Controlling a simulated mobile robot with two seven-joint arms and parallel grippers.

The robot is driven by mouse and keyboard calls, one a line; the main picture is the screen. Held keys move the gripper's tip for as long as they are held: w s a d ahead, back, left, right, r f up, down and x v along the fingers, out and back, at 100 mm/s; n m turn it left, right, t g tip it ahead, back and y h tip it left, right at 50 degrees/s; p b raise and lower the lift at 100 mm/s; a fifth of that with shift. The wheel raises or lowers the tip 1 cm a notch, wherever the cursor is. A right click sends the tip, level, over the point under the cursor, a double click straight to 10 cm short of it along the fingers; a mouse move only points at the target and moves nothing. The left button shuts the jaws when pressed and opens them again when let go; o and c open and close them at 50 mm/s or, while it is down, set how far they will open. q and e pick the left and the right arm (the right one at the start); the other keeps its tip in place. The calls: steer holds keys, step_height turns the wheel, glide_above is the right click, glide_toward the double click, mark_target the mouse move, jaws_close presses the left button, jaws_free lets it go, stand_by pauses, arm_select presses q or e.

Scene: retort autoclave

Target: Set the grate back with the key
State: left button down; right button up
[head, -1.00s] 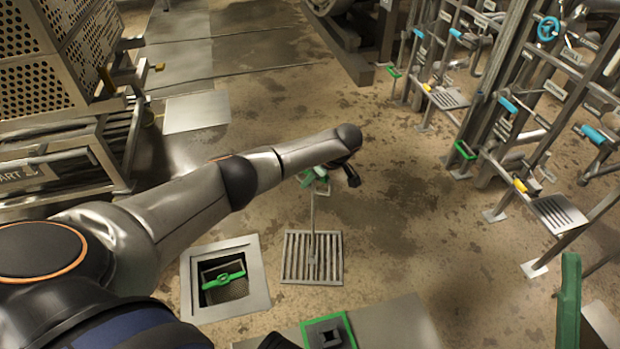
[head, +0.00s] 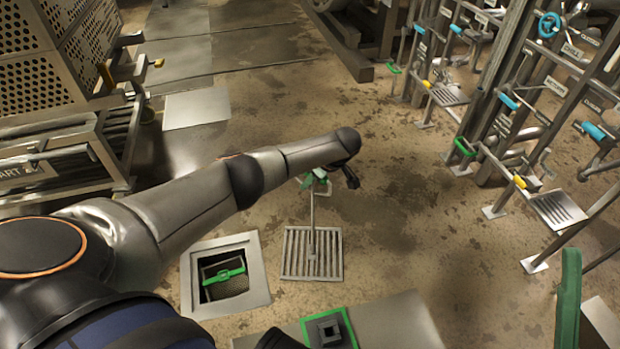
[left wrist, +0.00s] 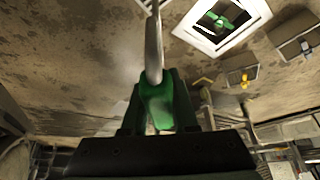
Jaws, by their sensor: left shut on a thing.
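The key is a thin metal rod with a green handle (head: 316,178). My left gripper (left wrist: 157,110) is shut on the green handle, which fills the space between its fingers in the left wrist view. The rod runs down to the slotted metal grate (head: 293,255), meeting it near its middle. The grate looks flat at floor level, just right of the square drain opening; I cannot tell if it touches the floor. The opening has a pale metal frame (head: 258,285) and holds a basket with a green handle (head: 223,276). My right gripper is not clearly seen.
A metal plate (head: 400,325) with a green-edged square fitting (head: 330,328) lies at the front. A perforated cart (head: 45,60) stands at the left. Pipe racks with valves (head: 550,110) stand at the right. The floor between is clear.

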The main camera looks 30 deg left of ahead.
arm_select(q)
steer(key=shift+f, duration=0.35)
steer(key=m+p, duration=0.1)
steer(key=m+t, duration=0.1)
steer(key=m+p, duration=0.1)
steer(key=m, duration=0.1)
steer(key=shift+w+t+p, duration=0.25)
steer(key=shift+t+p, duration=0.1)
steer(key=shift+t, duration=0.05)
stand_by(0.5)
steer(key=shift+w+d+m+t+h+p, duration=0.1)
steer(key=shift+m+t+h+p, duration=0.25)
steer(key=shift+m, duration=0.65)
steer(key=shift+w+m+t+h+p, duration=0.1)
steer(key=shift+m+t+h, duration=0.3)
steer(key=shift+m, duration=0.6)
